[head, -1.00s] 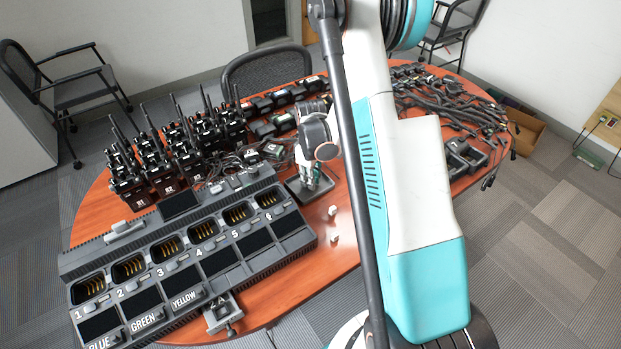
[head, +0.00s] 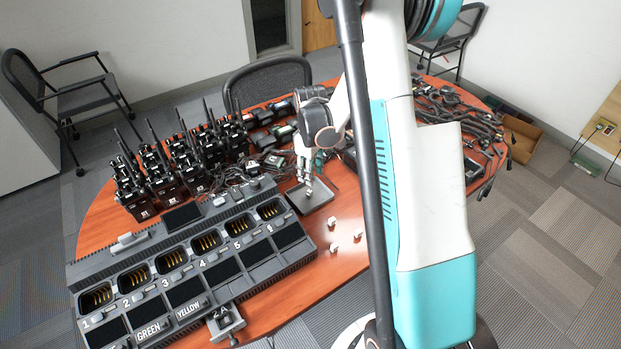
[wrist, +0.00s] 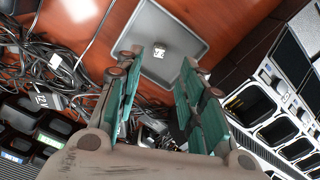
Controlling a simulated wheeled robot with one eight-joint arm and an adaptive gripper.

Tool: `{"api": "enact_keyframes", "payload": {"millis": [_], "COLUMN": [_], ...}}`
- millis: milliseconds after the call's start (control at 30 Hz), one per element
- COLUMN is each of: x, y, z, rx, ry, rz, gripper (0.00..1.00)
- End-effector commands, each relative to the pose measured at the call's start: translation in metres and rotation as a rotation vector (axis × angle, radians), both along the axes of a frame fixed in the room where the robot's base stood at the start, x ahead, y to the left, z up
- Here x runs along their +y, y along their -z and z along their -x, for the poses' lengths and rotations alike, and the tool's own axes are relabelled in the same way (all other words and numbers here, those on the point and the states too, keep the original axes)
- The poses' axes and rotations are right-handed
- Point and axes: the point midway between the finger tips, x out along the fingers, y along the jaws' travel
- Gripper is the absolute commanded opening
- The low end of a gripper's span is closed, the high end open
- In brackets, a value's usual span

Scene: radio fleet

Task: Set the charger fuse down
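A small white fuse with dark markings (wrist: 159,52) lies in a shallow grey tray (wrist: 185,20) in the wrist view. The tray also shows on the table in the head view (head: 322,190), to the right of the large charger (head: 215,262). My gripper (wrist: 160,62) is open, with its green-padded fingers spread either side of the fuse in the picture and a visible gap on both sides. In the head view my gripper (head: 308,186) points down over the tray. The exact height of the fingertips above the tray is hard to tell.
Several small white pieces (head: 334,248) lie on bare wood right of the charger. Radios (head: 165,180) stand to the left, and tangled cables (wrist: 60,50) lie close to the tray. A grey clamp-like part (head: 224,322) sits at the charger's front edge.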

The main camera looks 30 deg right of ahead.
Motion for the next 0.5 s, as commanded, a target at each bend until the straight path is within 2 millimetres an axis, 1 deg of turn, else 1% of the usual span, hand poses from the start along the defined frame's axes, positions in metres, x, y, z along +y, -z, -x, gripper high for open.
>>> {"api": "enact_keyframes", "payload": {"millis": [33,200,333,500], "x": [0.0,0.0,0.0,0.0], "y": [-0.011,-0.029,-0.035,-0.035], "z": [0.0,0.0,0.0,0.0], "rx": [0.0,0.0,0.0,0.0], "ry": [0.0,0.0,0.0,0.0], "rz": [0.0,0.0,0.0,0.0], "gripper": [0.36,0.36,0.36,0.36]}}
